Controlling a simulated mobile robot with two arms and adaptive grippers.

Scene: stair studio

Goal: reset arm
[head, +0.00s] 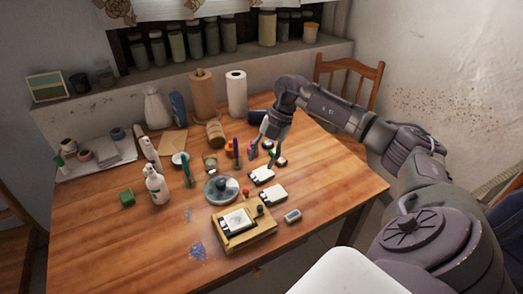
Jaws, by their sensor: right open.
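My right arm comes in from the right, and its gripper (272,148) points down over the back right part of the wooden table (330,187). The gripper is open. Its fingers are small in the view, just above a white and black block (262,175); whether they touch anything there cannot be told. No object shows held between them. My left gripper is not in the head view.
A wooden box (245,238) stands near the front edge, with a second white block (273,194) and a round dish (221,190) nearby. Bottles, including a white spray bottle (157,186), and paper rolls (237,93) crowd the left and back. A chair (350,75) stands behind.

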